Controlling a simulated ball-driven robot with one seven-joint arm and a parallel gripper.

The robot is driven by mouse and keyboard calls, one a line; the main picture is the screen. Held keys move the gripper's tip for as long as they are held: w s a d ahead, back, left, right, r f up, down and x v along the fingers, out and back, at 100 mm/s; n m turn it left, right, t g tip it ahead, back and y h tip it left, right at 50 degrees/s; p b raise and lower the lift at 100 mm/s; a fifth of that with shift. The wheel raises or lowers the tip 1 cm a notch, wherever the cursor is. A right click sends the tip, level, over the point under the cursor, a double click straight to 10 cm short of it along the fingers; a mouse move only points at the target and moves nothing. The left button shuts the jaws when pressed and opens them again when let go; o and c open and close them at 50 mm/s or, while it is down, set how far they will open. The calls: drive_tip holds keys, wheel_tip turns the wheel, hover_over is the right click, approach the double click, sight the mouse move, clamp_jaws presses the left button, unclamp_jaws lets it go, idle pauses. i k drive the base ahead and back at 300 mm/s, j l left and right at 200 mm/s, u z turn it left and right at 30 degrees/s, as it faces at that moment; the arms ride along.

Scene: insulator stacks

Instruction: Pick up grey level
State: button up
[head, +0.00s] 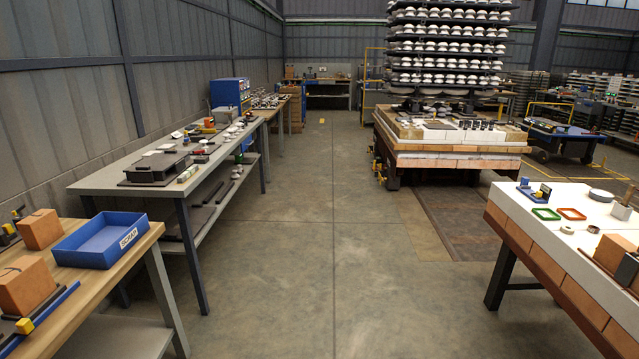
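I cannot single out a grey level for sure. On the near-left wooden bench, a long blue bar (52,305) with a yellow piece (25,325) lies at the lower left edge, partly cut off by the frame. Dark bar-like pieces (216,191) lie on the lower shelf of the grey bench behind it, too small to identify. My gripper is not in view.
A blue SCRAP tray (78,262) and brown blocks (40,229) stand on the near-left bench (110,282). A white-topped brick table (535,222) is at right. A loaded insulator cart (450,160) stands beyond. The concrete aisle (325,230) between is clear.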

sight(192, 170)
drive_tip(key=i, duration=3.8)
drive_tip(key=i+l, duration=0.1)
drive_tip(key=i, duration=1.15)
drive_tip(key=i+l+u, duration=0.1)
drive_tip(key=i, duration=0.55)
drive_tip(key=i+l+u, duration=0.1)
drive_tip(key=i+u, duration=0.25)
drive_tip(key=i+l+u, duration=0.2)
drive_tip(key=i+u, duration=0.15)
drive_tip(key=i+l+u, duration=0.85)
drive_tip(key=l+u, duration=0.25)
drive_tip(key=i+l+u, duration=0.2)
drive_tip(key=l+u, duration=0.15)
drive_tip(key=l, duration=0.15)
drive_tip(key=l+u, duration=0.4)
drive_tip(key=l, duration=0.15)
drive_tip(key=i+l+u, duration=0.1)
drive_tip(key=l+u, duration=0.25)
drive_tip(key=l, duration=0.2)
